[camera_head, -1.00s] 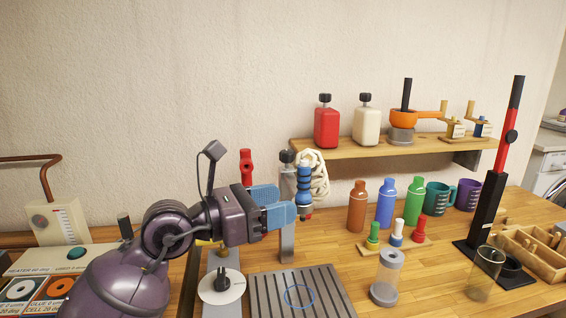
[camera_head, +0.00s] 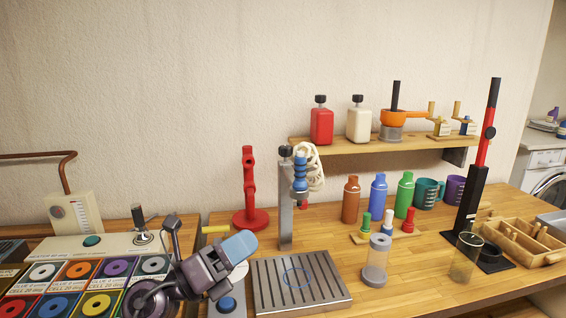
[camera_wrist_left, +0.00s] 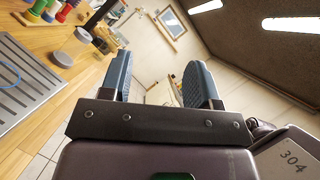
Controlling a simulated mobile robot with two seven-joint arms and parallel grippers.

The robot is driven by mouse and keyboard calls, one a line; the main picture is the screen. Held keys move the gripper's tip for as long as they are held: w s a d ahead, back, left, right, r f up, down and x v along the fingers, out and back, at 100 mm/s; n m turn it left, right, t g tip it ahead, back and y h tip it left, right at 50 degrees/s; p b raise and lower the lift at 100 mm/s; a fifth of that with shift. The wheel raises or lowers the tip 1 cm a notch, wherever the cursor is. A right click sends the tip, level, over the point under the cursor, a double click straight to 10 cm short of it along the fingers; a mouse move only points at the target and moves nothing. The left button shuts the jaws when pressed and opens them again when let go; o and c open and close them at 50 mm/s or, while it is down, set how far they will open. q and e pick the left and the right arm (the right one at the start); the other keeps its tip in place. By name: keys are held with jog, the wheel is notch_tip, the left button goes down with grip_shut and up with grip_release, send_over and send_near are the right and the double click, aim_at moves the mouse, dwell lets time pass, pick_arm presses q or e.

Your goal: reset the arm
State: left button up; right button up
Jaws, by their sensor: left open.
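My left gripper (camera_head: 236,259) is low in the head view, left of the slotted metal tray. It is a purple arm with blue finger pads, and it holds nothing. In the left wrist view the two blue fingers (camera_wrist_left: 155,85) stand apart with empty space between them. Behind the fingers are the room's wall and floor. My right gripper is in neither view.
The slotted tray (camera_head: 262,297) lies right of my gripper, below a metal post with a blue nozzle (camera_head: 300,175). A red stand (camera_head: 249,190) is behind. A panel of coloured cells (camera_head: 76,270) lies left. Several bottles and a clear jar (camera_head: 376,262) stand to the right.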

pick_arm(q)
jog(key=s+a+f+n+t+y, duration=0.2)
jog(key=a+f+n+t+y, duration=0.4)
jog(key=f+n, duration=0.55)
jog(key=s+a+f+n+t+y, duration=0.1)
jog(key=a+f+n+t+y, duration=0.2)
jog(key=a+f+n+y, duration=0.9)
jog(key=s+a+f+n+g+y, duration=0.1)
jog(key=s+a+f+n+g, duration=0.2)
jog(key=s+f+n+g, duration=0.5)
jog(key=s+f+n, duration=0.6)
jog(key=s+f, duration=0.1)
jog(key=s, duration=0.1)
jog(key=shift+f+n, duration=0.3)
jog(key=shift+n, duration=0.05)
